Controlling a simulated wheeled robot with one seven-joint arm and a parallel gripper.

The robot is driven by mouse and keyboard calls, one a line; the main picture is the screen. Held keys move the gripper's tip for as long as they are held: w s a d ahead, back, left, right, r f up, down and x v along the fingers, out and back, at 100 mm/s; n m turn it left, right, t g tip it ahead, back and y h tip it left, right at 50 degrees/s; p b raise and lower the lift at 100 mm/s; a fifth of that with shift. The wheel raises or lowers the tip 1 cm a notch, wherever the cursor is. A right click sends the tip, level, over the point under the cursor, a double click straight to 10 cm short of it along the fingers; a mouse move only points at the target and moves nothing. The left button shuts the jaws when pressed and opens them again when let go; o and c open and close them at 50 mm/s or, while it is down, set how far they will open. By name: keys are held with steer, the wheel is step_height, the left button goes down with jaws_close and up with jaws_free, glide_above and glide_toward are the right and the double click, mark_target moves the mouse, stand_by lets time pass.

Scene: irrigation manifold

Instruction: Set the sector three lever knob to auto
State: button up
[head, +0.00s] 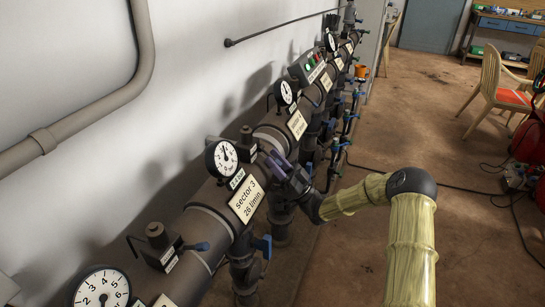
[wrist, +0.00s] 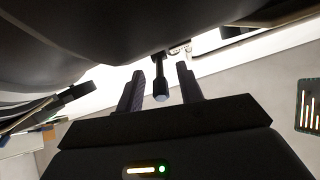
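The cream sign reading "sector 3, 26 l/min" (head: 246,201) hangs on the grey manifold pipe in the head view. A small dark valve box (head: 247,142) sits on the pipe just beyond it, and my gripper (head: 270,160) is in front of that box, covering its lever. In the wrist view my gripper (wrist: 160,88) is open, one dark finger on each side of a lever knob (wrist: 160,90). The knob is a dark rod with a grey-blue end, with visible gaps to both fingers. The auto marking cannot be read.
A dial gauge (head: 222,158) stands close left of my gripper. A nearer valve box with a blue lever (head: 197,247) and a large gauge (head: 102,289) are at lower left. More valves and signs run along the pipe behind.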

steer(key=shift+x, duration=0.8)
jaws_close()
